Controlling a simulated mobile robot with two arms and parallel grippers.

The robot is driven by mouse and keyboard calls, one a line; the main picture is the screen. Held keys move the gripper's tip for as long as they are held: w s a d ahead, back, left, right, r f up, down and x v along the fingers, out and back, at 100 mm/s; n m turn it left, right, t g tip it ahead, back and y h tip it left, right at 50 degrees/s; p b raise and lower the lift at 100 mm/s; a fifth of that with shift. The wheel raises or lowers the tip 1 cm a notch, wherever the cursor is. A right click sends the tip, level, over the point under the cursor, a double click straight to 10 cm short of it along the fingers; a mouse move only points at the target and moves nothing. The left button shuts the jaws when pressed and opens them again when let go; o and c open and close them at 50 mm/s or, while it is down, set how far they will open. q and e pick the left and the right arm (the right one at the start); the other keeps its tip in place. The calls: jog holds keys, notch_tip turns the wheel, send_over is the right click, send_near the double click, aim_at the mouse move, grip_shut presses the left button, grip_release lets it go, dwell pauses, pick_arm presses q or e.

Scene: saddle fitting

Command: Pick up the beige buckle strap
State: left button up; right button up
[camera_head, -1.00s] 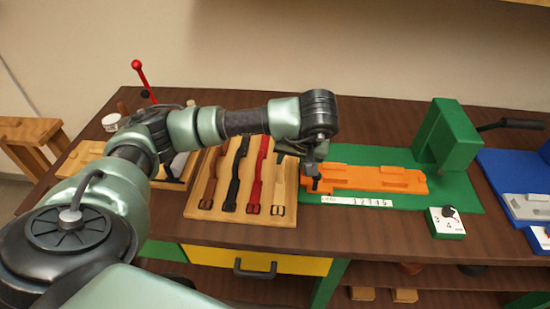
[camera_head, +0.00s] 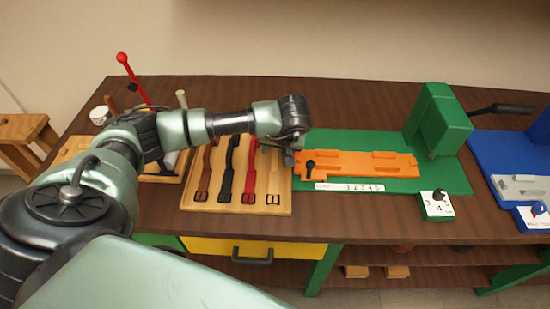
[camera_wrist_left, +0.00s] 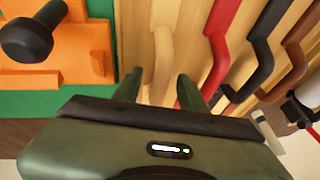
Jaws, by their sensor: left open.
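The beige buckle strap (camera_head: 273,187) lies on the wooden board, the rightmost of several straps, its buckle end toward the front. Its upper part is hidden by my left arm in the head view. My left gripper (camera_head: 289,158) is above the board's right side, near this strap. In the left wrist view, the open fingers (camera_wrist_left: 158,88) are on either side of the beige strap (camera_wrist_left: 163,45), which runs between them. I cannot tell whether they touch it. My right gripper is not in view.
A red strap (camera_head: 250,177) lies close beside the beige one, then black (camera_head: 227,172) and brown (camera_head: 205,176) straps. An orange fixture (camera_head: 360,164) with a black knob (camera_head: 310,164) stands right of the board (camera_head: 235,207). A green press (camera_head: 437,120) stands farther right.

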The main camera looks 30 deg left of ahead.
pick_arm(q)
grip_shut()
jog(key=shift+r, duration=0.1)
